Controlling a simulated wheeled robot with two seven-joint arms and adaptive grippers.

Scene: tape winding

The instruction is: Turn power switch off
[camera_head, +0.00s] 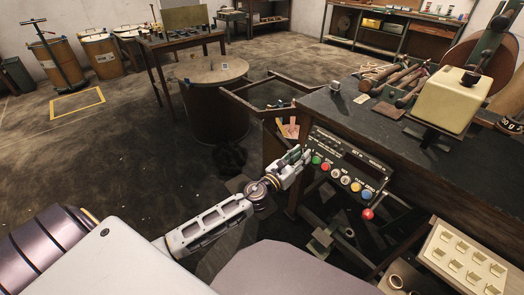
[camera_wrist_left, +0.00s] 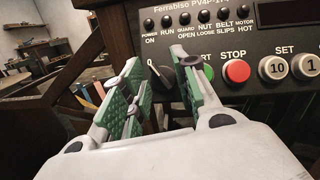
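The black control panel (camera_head: 350,162) hangs at the front of the dark workbench, with a row of coloured buttons. In the left wrist view, the power switch (camera_wrist_left: 155,68) is a dark rotary knob with a white mark, below the "POWER ON" label and left of the green start button (camera_wrist_left: 208,72). My left gripper (camera_head: 299,158) is at the panel's left end. In the left wrist view its green-padded fingers (camera_wrist_left: 162,66) are apart, one on each side of the switch. I cannot tell whether they touch it. The head view hides the switch behind the gripper. My right gripper is not in view.
A red stop button (camera_wrist_left: 237,71) sits right of the start button. A red knob (camera_head: 367,214) hangs below the panel. Hammers (camera_head: 385,78) and a cream box-shaped unit (camera_head: 452,98) are on the workbench (camera_head: 335,110). Open floor (camera_head: 100,180) lies to the left.

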